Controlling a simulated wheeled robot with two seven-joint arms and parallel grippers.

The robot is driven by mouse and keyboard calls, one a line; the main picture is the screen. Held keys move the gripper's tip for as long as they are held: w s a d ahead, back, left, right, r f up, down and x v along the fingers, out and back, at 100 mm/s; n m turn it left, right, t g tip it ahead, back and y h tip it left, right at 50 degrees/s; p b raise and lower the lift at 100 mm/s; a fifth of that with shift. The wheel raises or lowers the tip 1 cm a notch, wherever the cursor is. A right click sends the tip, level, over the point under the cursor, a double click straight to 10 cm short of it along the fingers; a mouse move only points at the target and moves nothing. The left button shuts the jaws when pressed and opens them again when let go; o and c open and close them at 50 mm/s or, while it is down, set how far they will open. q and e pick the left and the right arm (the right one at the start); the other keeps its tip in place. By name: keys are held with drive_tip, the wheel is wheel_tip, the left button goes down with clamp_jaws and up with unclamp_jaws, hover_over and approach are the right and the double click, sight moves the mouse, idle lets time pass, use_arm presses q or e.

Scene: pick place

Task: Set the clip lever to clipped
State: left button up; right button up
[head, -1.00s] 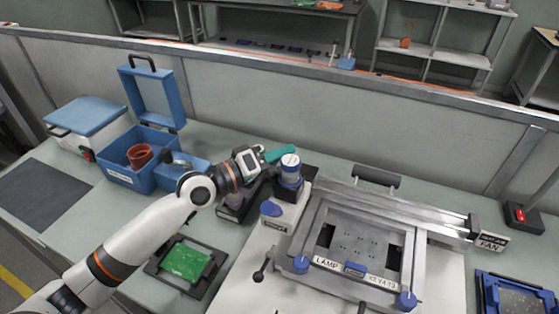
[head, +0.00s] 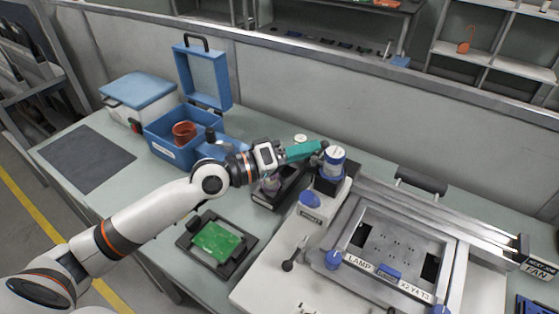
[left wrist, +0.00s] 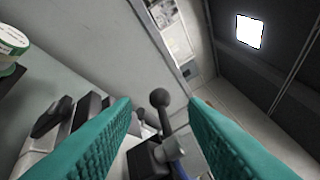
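My left gripper (head: 318,149) has teal fingers and reaches right, beside the blue-and-white cylinder (head: 333,163) on its dark block. In the left wrist view the two fingers (left wrist: 160,125) are wide apart. A black ball-headed lever (left wrist: 160,98) shows in the gap between them, touching neither finger as far as I can see. I take it for the clip lever; its base is partly hidden by the fingers. In the head view this lever is hard to make out near the fingertips. My right gripper is not in view.
A fixture with a LAMP label (head: 357,261) fills the front right, with a black-knobbed lever (head: 288,265) at its left. A green circuit board (head: 217,240) lies in a black holder. An open blue box (head: 170,150) stands left. A low grey wall runs behind.

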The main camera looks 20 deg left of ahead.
use_arm(q)
drive_tip(key=b+v, duration=0.3)
drive_tip(key=v, duration=0.4)
drive_tip(key=shift+d+r, duration=0.1)
